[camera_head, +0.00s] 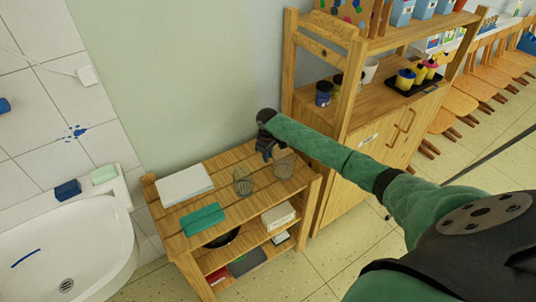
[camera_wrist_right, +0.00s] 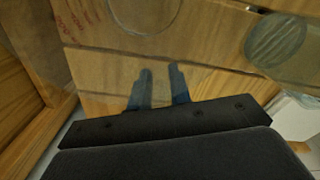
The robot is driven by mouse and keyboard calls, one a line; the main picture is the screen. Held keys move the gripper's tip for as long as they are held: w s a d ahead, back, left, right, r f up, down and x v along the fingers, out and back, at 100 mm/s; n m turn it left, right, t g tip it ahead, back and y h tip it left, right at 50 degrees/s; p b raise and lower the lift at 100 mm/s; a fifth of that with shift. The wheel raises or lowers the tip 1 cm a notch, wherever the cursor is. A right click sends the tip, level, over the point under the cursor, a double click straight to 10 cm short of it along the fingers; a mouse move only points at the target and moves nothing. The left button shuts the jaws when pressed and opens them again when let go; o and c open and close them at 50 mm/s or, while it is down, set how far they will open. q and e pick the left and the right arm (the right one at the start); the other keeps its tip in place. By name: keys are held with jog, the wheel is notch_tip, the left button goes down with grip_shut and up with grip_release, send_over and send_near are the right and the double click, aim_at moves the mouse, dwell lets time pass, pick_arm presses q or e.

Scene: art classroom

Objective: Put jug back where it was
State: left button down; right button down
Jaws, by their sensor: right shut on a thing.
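The clear jug (camera_head: 285,165) is at the right end of the low wooden table (camera_head: 222,174), and looks upright. I cannot tell whether its base touches the top. My right gripper (camera_head: 267,153) is at its left back side, shut on it. In the right wrist view the fingers (camera_wrist_right: 160,88) are close together, and part of the see-through jug (camera_wrist_right: 80,22) with red marks shows beyond them. The exact grip is hard to see through the clear wall. My left gripper is not in view.
A second clear vessel (camera_head: 243,183) stands left of the jug. White folded cloth or paper (camera_head: 184,185) and a teal cloth (camera_head: 203,220) lie farther left. A tall wooden shelf (camera_head: 330,115) rises close on the right. A sink (camera_head: 75,250) is at left.

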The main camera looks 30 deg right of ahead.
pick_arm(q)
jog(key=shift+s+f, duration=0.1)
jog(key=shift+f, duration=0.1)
pick_arm(e)
jog(key=shift+f, duration=0.2)
jog(key=c, duration=1.3)
grip_release()
jog(key=shift+f, duration=0.1)
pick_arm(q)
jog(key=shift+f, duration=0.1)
pick_arm(e)
jog(key=shift+r, duration=0.4)
pick_arm(q)
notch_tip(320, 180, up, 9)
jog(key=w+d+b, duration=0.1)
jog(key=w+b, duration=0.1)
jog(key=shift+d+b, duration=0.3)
jog(key=shift+b, duration=0.1)
pick_arm(e)
notch_tip(320, 180, up, 11)
jog(key=shift+r, duration=0.2)
jog(key=shift+s+f, duration=0.1)
